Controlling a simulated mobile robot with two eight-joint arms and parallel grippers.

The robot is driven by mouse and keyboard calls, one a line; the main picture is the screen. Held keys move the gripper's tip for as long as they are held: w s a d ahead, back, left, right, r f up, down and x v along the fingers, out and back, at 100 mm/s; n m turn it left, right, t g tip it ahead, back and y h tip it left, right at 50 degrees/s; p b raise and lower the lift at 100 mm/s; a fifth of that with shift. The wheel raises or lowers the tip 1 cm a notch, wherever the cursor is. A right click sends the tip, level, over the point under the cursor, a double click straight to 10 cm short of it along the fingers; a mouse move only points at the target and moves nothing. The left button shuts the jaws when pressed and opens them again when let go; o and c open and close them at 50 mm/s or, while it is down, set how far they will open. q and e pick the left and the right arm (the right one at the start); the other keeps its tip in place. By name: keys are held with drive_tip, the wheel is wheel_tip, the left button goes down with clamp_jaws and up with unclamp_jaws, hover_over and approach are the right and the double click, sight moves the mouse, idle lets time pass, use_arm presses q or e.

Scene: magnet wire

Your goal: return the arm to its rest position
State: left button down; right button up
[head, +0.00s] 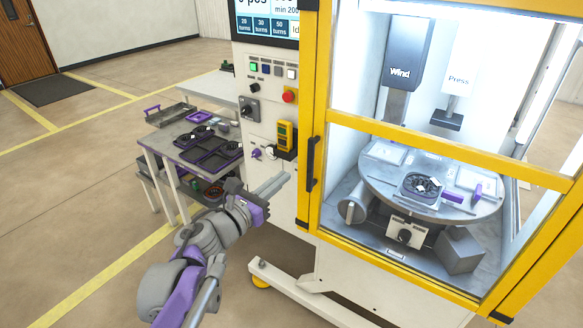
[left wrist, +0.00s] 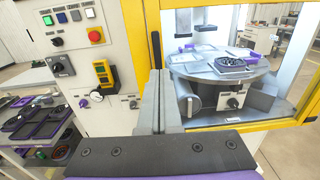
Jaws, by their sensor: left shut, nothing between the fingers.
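My left gripper (head: 274,186) reaches in from the lower left in the head view, in front of the white machine cabinet and just left of the yellow-framed door. Its fingers are together and empty. In the left wrist view the shut fingers (left wrist: 160,102) stand up in the middle, pointing at the door's edge near the black handle. The handle (head: 312,163) is on the left side of the yellow frame; whether the fingertips touch the cabinet cannot be told. My right gripper is in neither view.
Behind the door glass a round turntable (head: 385,183) carries a black coil part (head: 421,187). The control panel (head: 262,80) has buttons and a red stop button (head: 290,96). A side table (head: 165,145) with trays stands left. Open floor (head: 60,210) lies farther left.

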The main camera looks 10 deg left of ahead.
use_arm(q)
drive_tip(key=s+a+f+n+g+y+p, duration=0.25)
drive_tip(key=s+a+n+y, duration=0.3)
drive_tip(key=n, duration=0.85)
drive_tip(key=s+a+f+n+g+y+p, duration=0.15)
drive_tip(key=s+a+f+n+y, duration=0.35)
drive_tip(key=n, duration=0.8)
drive_tip(key=s+d+f+n+g+h+p, duration=0.1)
drive_tip(key=s+d+f+n+g+h, duration=0.1)
drive_tip(key=s+d+f+n+g, duration=0.1)
drive_tip(key=s+d+f+n+g+h+p, duration=0.1)
drive_tip(key=s+d+f+n+g, duration=0.3)
drive_tip(key=s+f+n, duration=0.4)
drive_tip(key=s+d+n, duration=0.1)
drive_tip(key=s+n, duration=0.1)
drive_tip(key=s, duration=0.2)
drive_tip(key=shift+s+d+f+h+p, duration=0.25)
drive_tip(key=shift+s+d+h+p, duration=0.05)
drive_tip(key=shift+d+h, duration=0.1)
